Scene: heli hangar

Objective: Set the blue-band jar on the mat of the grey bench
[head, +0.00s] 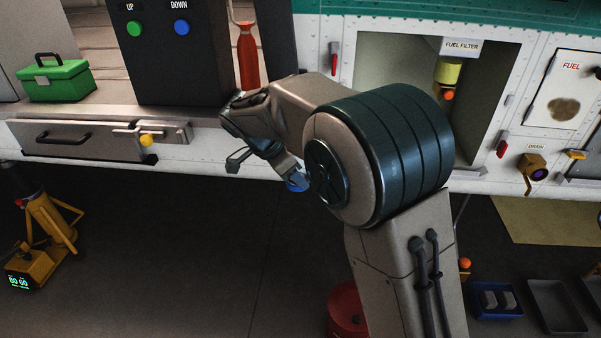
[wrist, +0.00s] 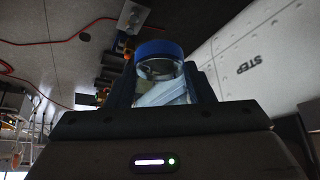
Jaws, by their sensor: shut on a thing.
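The blue-band jar (wrist: 158,50) is between the fingers of my gripper (wrist: 158,88) in the wrist view. Its blue band and clear glass show beyond the fingertips. In the head view my gripper (head: 285,170) hangs left of my large dark arm joint. It is shut on the jar, and only a small blue part of the jar (head: 298,184) shows beside that joint. The jar is held in the air in front of the helicopter's side, over the dark floor. I cannot make out the grey bench or its mat in either view.
A green toolbox (head: 55,78) and a red bottle (head: 248,58) stand on the ledge behind. A yellow jack (head: 45,240) stands at left. A red drum (head: 347,310), a blue bin (head: 496,299) and a grey tray (head: 556,306) are low at right. The floor at centre left is clear.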

